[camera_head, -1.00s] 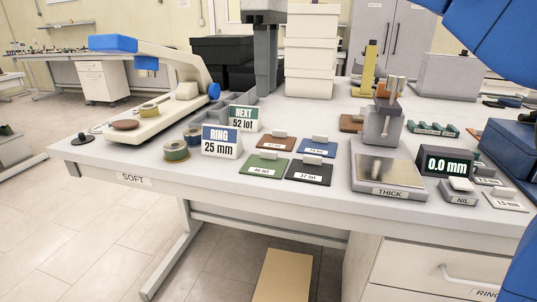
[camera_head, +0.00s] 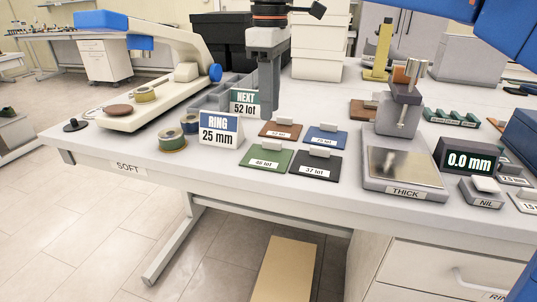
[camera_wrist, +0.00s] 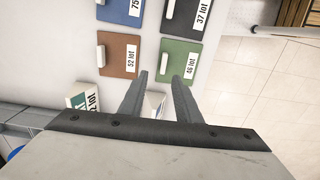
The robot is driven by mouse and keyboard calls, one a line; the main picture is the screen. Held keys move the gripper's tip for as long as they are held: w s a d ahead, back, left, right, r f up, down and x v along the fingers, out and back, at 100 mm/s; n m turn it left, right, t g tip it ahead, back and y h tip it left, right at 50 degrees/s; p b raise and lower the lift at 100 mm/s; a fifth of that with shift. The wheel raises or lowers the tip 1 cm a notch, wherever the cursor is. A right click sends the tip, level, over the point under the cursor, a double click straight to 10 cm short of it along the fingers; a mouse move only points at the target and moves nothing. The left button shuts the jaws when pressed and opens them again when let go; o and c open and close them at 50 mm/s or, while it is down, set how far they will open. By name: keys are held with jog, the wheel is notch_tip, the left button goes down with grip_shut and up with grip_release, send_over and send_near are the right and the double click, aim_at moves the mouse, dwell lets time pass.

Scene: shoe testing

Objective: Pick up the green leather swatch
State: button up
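The green leather swatch (camera_head: 284,160), with a white tab and a "46 lot" label, lies flat at the front left of a group of swatches on the table. In the wrist view the green swatch (camera_wrist: 182,47) is just beyond the fingertips. My gripper (camera_wrist: 160,76) is open, its two fingers apart with nothing between them. In the head view my gripper (camera_head: 268,114) points down behind the swatches, near the NEXT sign, apart from the green swatch.
Brown (camera_head: 274,130), blue (camera_head: 337,142) and black (camera_head: 325,168) swatches lie close around the green one. A RING sign (camera_head: 220,130) stands to its left, a NEXT sign (camera_head: 246,101) behind. The thickness gauge (camera_head: 400,192) stands to the right.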

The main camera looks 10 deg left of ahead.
aim_at(268, 153)
notch_tip(268, 153, down, 2)
jog(key=shift+f, duration=0.15)
jog(key=shift+s+d+f, duration=0.1)
jog(key=shift+s+f, duration=0.1)
jog(key=shift+f, duration=1.15)
jog(key=shift+s+f, duration=0.15)
jog(key=shift+f, duration=1.15)
grip_shut()
